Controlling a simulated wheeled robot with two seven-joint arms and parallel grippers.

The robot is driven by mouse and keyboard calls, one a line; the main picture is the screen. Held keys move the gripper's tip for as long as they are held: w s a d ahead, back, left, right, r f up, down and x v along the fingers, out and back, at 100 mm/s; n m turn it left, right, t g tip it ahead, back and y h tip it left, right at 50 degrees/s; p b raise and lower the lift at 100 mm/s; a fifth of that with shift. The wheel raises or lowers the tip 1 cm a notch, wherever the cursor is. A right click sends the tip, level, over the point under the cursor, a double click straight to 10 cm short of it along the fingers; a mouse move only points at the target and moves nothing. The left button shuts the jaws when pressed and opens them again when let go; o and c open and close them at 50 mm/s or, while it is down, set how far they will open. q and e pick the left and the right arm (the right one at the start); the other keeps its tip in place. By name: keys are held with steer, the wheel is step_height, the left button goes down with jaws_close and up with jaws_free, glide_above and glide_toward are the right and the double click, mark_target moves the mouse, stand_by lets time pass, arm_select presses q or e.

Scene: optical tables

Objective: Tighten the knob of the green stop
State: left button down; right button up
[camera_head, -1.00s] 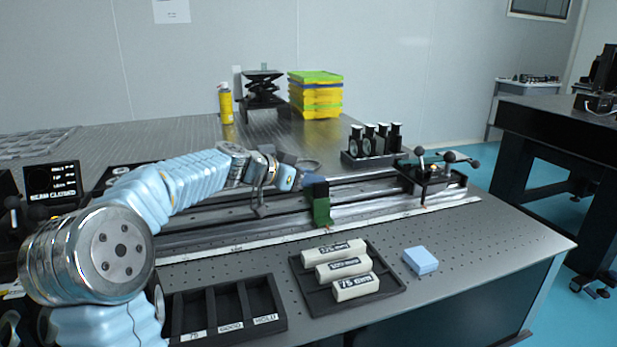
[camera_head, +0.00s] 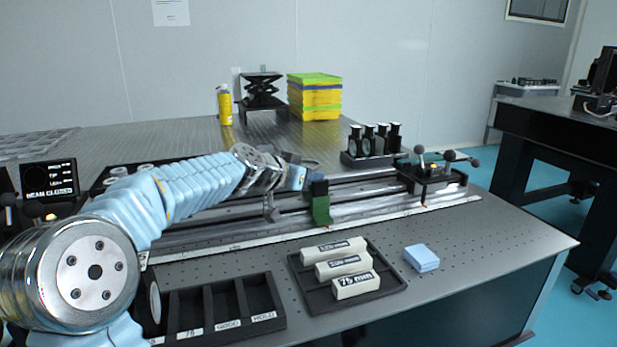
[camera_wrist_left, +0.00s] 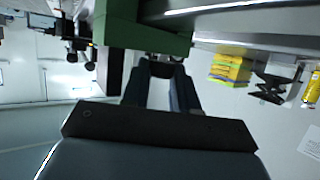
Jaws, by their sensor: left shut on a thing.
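The green stop (camera_head: 321,210) stands upright on the rail, with a dark upper part. In the left wrist view its green body (camera_wrist_left: 145,32) fills the top middle. My left gripper (camera_wrist_left: 161,74) comes in from the left in the head view and is at the stop's upper part. In the wrist view its two dark fingers close on the small dark knob (camera_wrist_left: 160,67) just below the green body. The knob is mostly hidden by the fingers, and its turn angle cannot be told. My right gripper is in neither view.
The long rail (camera_head: 375,197) carries a dark carriage with ball-ended levers (camera_head: 432,177) at its right. A rack of lenses (camera_head: 372,160) stands behind.

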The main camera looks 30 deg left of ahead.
arm_select(q)
steer(key=c, duration=1.1)
jaws_free()
steer(key=shift+c, duration=0.2)
steer(key=shift+h, duration=0.3)
